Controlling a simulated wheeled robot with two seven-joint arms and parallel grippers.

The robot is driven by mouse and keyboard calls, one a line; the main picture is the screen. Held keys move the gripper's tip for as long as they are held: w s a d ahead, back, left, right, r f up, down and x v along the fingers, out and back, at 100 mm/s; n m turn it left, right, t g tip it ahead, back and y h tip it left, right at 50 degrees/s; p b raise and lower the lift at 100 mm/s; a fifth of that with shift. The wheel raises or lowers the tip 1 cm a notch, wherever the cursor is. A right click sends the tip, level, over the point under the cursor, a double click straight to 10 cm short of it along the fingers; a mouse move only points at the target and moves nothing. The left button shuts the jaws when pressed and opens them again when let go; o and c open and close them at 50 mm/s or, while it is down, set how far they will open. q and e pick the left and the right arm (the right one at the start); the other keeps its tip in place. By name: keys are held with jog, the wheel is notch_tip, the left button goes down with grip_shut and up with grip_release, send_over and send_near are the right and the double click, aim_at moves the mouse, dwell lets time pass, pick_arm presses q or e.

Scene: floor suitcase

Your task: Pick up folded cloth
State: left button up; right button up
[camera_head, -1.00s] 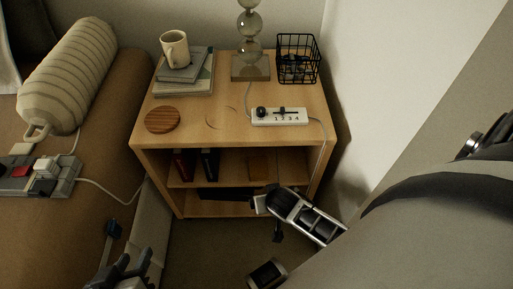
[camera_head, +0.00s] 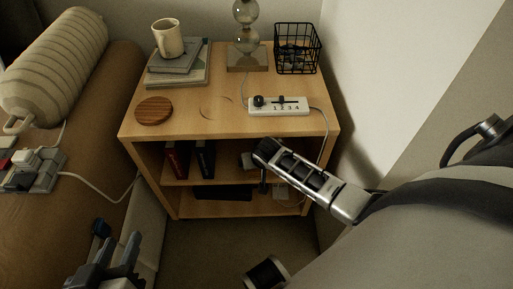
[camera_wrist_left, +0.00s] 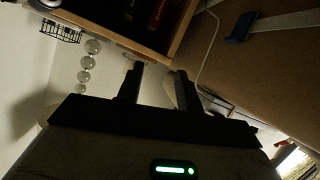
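I cannot make out a folded cloth for certain in either view now. My left gripper (camera_head: 112,258) is at the bottom left of the head view, beside the bed and low in front of the nightstand. Its two fingers stand apart with nothing between them. It also shows open in the left wrist view (camera_wrist_left: 157,88). My right gripper (camera_head: 256,167) reaches in from the right to the front of the nightstand's open shelves. It covers part of the upper shelf, and its fingers are too dark and small to read.
The nightstand (camera_head: 180,122) carries a mug (camera_head: 168,38), books (camera_head: 180,75), a wooden coaster (camera_head: 154,110), a lamp (camera_head: 246,40), a wire basket (camera_head: 298,48) and a power strip (camera_head: 279,106). Dark books (camera_head: 190,160) stand on the upper shelf. The bed (camera_head: 100,100) borders the left, a wall the right.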

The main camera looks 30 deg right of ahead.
jog(key=b+x, duration=0.1)
jog(key=x, duration=0.1)
jog(key=shift+w+f, duration=0.15)
jog(key=shift+f, duration=0.25)
jog(key=shift+w+f, duration=0.1)
pick_arm(q)
jog(key=shift+s+d+r+t+h, duration=0.1)
jog(key=shift+d+r+t+h, duration=0.15)
jog(key=shift+r+t+h, duration=0.35)
pick_arm(e)
jog(key=c, duration=1.1)
jog(key=shift+o, duration=0.2)
pick_arm(q)
jog(key=shift+r, duration=0.1)
